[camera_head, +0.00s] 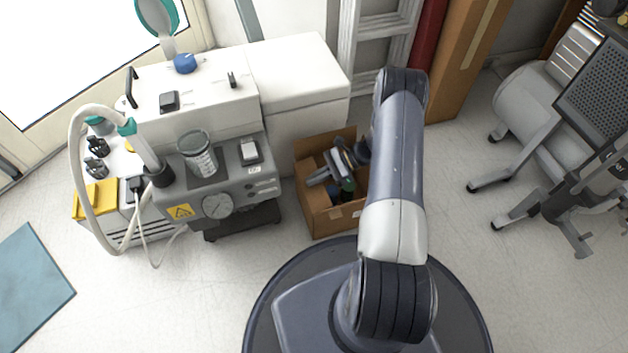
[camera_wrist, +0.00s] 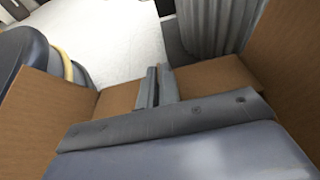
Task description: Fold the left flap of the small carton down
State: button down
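The small carton (camera_head: 330,222) is an open brown cardboard box on the floor, left of my arm in the head view. A cardboard panel (camera_head: 318,144) stands up along its back edge. My gripper (camera_head: 318,177) is over the carton's opening, near its left side, and hides part of the inside. In the wrist view the gripper's fingers (camera_wrist: 156,88) are close together with nothing clearly between them. Brown cardboard panels show left (camera_wrist: 40,115), behind the fingers (camera_wrist: 215,76) and right (camera_wrist: 295,60). I cannot tell which is the left flap, or whether the fingers touch it.
A tall brown box (camera_head: 470,60) stands behind right. Floor (camera_head: 440,180) is clear right of my arm.

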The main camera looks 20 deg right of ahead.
dwell(0.4)
jog(key=c, duration=1.6)
grip_release()
jog(key=shift+c, duration=0.2)
jog(key=p+v, duration=0.3)
jog(key=v, duration=0.7)
jog(key=shift+d, duration=0.4)
jog(key=shift+r, duration=0.1)
